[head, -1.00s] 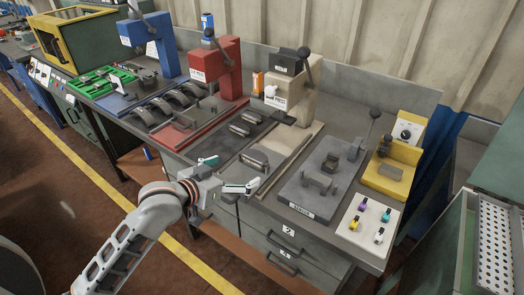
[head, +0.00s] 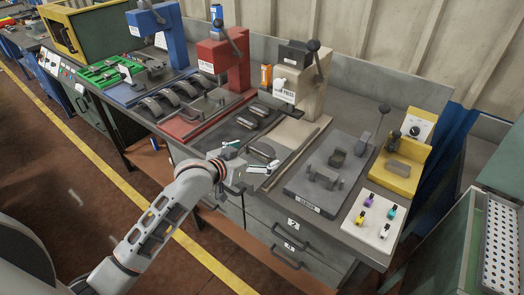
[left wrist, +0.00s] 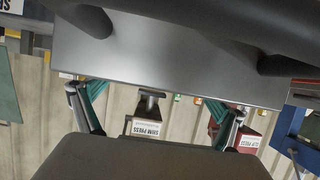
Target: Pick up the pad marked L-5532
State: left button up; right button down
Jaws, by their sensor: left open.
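Several dark grey pads lie on the dark tray (head: 236,138) in front of the tan shim press (head: 305,88). Two small pads (head: 246,122) lie towards the back, and a larger pad (head: 262,150) lies at the front edge. No L-5532 mark can be read on any of them. My left gripper (head: 252,156) is open and empty at the bench's front edge, its fingers around or just before the front pad; the height gap is unclear. My right gripper is not in view.
A red press (head: 225,60) and curved brake shoes (head: 170,98) stand left of the pads. Right are a grey fixture (head: 325,172), a yellow stand (head: 400,172) and a white board with coloured knobs (head: 374,218). Drawers (head: 290,240) lie below the bench edge.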

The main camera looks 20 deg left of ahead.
pick_arm(q)
jog(key=c, duration=2)
